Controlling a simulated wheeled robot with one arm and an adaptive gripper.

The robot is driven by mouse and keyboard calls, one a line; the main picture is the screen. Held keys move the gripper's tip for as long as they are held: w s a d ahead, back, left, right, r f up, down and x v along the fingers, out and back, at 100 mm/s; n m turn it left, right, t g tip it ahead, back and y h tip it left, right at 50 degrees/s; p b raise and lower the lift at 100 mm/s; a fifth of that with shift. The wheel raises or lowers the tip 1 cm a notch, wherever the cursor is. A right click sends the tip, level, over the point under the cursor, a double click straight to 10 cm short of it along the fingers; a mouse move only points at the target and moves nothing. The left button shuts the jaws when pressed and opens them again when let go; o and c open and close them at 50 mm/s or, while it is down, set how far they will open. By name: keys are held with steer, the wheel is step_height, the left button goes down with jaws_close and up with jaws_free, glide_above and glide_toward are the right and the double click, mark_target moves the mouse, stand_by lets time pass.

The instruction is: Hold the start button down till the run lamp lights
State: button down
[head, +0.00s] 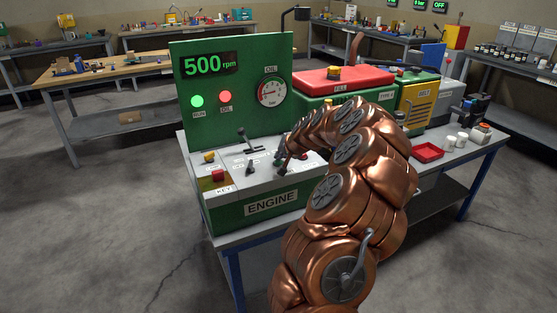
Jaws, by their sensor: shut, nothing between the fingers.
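The engine panel (180,140) is green. Its run lamp (197,101) glows bright green, and the red oil lamp (225,96) beside it also looks bright. The display (209,65) reads 500 rpm. My copper arm curves in from the lower right over the desk. My gripper (284,164) is small and dark at the arm's end, low over the right part of the control desk, and is shut. No button labelled start can be made out; whether the gripper touches one cannot be told.
The grey desk also carries a yellow knob (208,157), a red key switch (218,176) and a black lever (243,135). A red tray (427,152) lies to the right. Open floor lies left.

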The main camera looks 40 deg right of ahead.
steer(key=shift+r, duration=0.1)
stand_by(0.3)
steer(key=shift+r, duration=0.85)
steer(key=shift+r+p, duration=0.45)
steer(key=shift+r, duration=2.05)
